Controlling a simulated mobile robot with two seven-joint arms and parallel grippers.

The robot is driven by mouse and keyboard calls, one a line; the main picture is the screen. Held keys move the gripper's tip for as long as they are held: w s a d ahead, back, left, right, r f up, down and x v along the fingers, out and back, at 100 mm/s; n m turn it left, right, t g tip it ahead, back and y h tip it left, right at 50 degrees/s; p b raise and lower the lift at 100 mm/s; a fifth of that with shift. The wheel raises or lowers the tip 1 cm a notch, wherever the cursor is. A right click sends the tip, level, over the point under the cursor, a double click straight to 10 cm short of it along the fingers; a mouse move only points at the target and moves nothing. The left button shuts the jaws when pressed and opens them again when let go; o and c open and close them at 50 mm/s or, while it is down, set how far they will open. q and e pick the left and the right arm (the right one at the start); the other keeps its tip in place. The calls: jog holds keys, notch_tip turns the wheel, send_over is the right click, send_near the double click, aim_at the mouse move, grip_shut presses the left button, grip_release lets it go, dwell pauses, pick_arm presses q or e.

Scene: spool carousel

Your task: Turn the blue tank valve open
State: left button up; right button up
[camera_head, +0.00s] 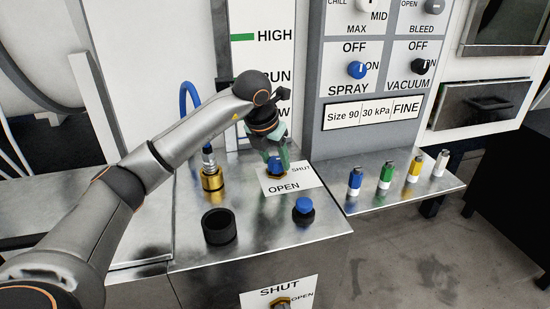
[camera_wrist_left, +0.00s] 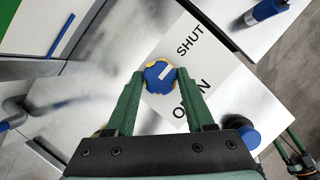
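The blue tank valve (camera_wrist_left: 159,77) is a round blue knob with a white pointer mark on a brass-coloured base. In the left wrist view the mark points up and right, toward the word SHUT on the white SHUT/OPEN label (camera_wrist_left: 186,75). My left gripper (camera_wrist_left: 161,75) has one green finger on each side of the knob, and the fingertips appear to be against it. In the head view my left gripper (camera_head: 276,168) comes down from above and partly hides the valve (camera_head: 275,165). What looks like part of my right gripper shows at the lower right edge of the left wrist view.
On the metal bench stand a brass fitting (camera_head: 212,178) with a blue hose, a black cup (camera_head: 219,227) and a blue-capped button (camera_head: 304,207). Several coloured cylinders stand on the right shelf (camera_head: 400,185). The control panel (camera_head: 365,85) rises behind.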

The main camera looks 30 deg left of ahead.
pick_arm(q)
grip_shut()
